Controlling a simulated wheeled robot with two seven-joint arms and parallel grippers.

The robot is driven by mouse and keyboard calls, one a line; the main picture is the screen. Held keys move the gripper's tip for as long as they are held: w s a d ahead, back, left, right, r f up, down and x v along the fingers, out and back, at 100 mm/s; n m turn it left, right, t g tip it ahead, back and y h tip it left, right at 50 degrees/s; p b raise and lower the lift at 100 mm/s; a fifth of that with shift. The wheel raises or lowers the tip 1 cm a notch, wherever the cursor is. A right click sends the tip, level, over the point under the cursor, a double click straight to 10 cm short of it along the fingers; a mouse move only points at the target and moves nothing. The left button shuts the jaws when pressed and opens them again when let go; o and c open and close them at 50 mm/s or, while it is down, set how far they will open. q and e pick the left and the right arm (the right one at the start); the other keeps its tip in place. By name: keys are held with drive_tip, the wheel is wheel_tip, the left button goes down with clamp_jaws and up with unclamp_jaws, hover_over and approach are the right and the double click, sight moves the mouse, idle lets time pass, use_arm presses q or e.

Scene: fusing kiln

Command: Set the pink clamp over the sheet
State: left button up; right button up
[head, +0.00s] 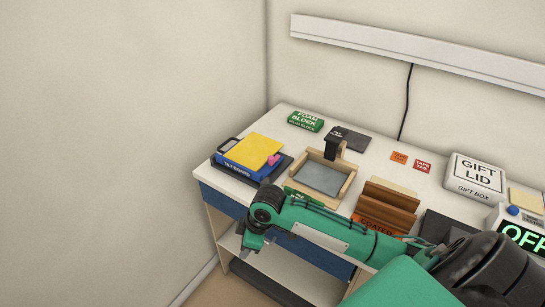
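A yellow sheet (252,150) lies on a blue tilt board (236,166) on the left part of the table. The small pink clamp (273,159) sits at the sheet's right edge; I cannot tell whether it grips the sheet or only lies there. My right arm reaches in from the lower right. Its gripper (252,247) hangs down in front of the table's front edge, below and apart from the board and clamp. The fingers are too small to tell whether they are open or shut. My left gripper is out of view.
Right of the board is a wooden frame (346,185) with a grey pane and dark upright. A green foam block (306,121) lies behind. A brown slotted rack (386,204), gift box (475,178) and OFF display (523,238) stand to the right. My arm hides part of the front edge.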

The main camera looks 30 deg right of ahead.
drive_tip(key=shift+h, duration=0.3)
drive_tip(key=w+d+r, duration=0.2)
drive_tip(key=w+d, duration=0.1)
drive_tip(key=w+d+r, duration=0.3)
drive_tip(key=d, duration=0.1)
drive_tip(key=w+d+r, duration=0.2)
drive_tip(key=w+d, duration=0.2)
drive_tip(key=shift+d+r, duration=0.1)
drive_tip(key=shift+r, duration=0.25)
drive_tip(key=m, duration=0.2)
approach(271, 157)
drive_tip(key=shift+t, duration=0.4)
drive_tip(key=p+x, duration=0.1)
drive_tip(key=x, duration=0.2)
drive_tip(key=p+x, duration=0.1)
drive_tip(key=x, duration=0.1)
drive_tip(key=p+x, duration=0.1)
drive_tip(key=x, duration=0.2)
drive_tip(key=shift+s+f, duration=0.25)
drive_tip(key=shift+f, duration=0.2)
clamp_jaws()
